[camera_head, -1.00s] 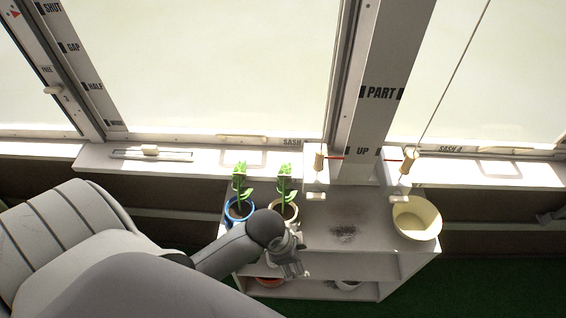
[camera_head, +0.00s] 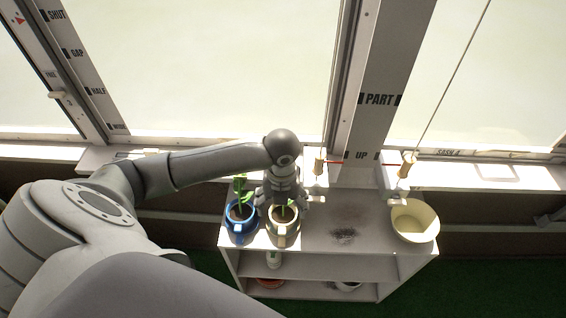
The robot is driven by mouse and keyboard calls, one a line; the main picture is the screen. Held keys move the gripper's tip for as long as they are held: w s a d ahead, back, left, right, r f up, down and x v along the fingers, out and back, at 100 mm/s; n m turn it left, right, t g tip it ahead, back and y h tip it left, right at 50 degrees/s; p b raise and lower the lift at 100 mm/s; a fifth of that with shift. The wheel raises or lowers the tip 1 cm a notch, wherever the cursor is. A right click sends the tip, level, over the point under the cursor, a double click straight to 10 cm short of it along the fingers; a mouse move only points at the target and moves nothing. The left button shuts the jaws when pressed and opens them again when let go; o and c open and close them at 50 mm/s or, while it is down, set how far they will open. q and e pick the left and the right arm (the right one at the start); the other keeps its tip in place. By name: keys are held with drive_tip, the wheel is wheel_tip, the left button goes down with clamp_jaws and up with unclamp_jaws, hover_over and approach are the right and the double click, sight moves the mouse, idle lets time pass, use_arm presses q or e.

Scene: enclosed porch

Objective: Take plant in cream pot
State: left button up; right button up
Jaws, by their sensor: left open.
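The plant in the cream pot (camera_head: 284,240) stands upright on the shelf's top board, right of the plant in the blue pot (camera_head: 243,236). Its green leaves are mostly hidden behind my left gripper (camera_head: 283,205). The gripper comes down from above, directly over the cream pot. Its fingers are open around or just in front of the plant. I cannot tell whether they touch it. My right gripper is not in view.
A cream bowl (camera_head: 414,222) stands at the right end of the shelf unit (camera_head: 370,262). Dark soil (camera_head: 344,233) lies on the bare board between. Window cords with wooden pulls (camera_head: 319,162) hang behind. Lower shelves hold a small bottle (camera_head: 273,259) and dishes.

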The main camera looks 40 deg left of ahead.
sight(282, 228)
use_arm(q)
wheel_tip(282, 228, down, 13)
drive_tip(key=shift+f+p, duration=0.15)
drive_tip(key=shift+p, duration=0.5)
drive_tip(key=shift+c, duration=0.2)
drive_tip(key=c, duration=1.6)
drive_tip(key=shift+o, duration=0.2)
